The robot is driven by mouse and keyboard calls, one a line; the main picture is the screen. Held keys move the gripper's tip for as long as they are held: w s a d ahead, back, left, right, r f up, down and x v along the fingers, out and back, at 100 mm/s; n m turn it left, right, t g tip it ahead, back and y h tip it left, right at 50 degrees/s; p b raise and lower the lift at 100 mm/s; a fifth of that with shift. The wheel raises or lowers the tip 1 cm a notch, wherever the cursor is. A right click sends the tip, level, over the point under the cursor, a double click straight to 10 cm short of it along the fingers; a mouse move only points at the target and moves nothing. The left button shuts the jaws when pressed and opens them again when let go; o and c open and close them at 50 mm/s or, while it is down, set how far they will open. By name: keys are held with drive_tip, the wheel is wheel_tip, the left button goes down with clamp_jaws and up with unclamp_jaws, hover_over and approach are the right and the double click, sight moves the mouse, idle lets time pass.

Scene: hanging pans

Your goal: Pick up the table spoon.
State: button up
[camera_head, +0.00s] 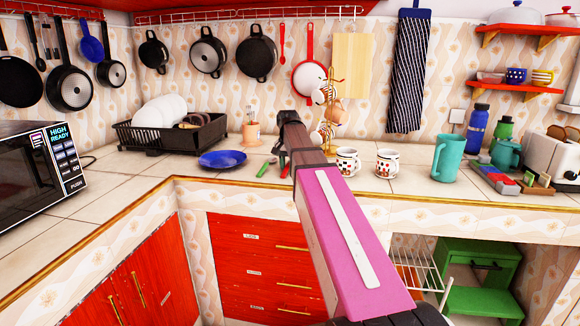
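I cannot single out the table spoon for certain. A small green-handled item (265,168) lies on the counter in front of the utensil cup, and a small red item (284,166) is just right of it; both are too small to name. The cup (251,134) holds a few thin utensils. My pink arm reaches forward over the counter from the lower right. My gripper (279,152) appears as small dark parts beyond the arm's dark end, close to the green and red items. Its fingers are too small and partly hidden to read.
A blue plate (222,159) and a black dish rack (172,135) are left of my arm. Two patterned mugs (387,163) and a teal pitcher (448,158) stand to the right. A gold mug stand (329,115) is behind. Pans (208,53) hang on the wall.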

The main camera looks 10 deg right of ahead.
sight(287, 166)
clamp_jaws()
drive_tip(key=shift+r, duration=0.1)
drive_tip(key=shift+r, duration=0.55)
drive_tip(key=r, duration=0.2)
drive_tip(key=s+r, duration=0.1)
drive_tip(key=shift+a+r, duration=0.2)
drive_tip(key=shift+a, duration=0.1)
drive_tip(key=s+a+r, duration=0.6)
drive_tip(key=s, duration=0.2)
drive_tip(key=shift+s+a+r, duration=0.15)
drive_tip(key=shift+a, duration=0.1)
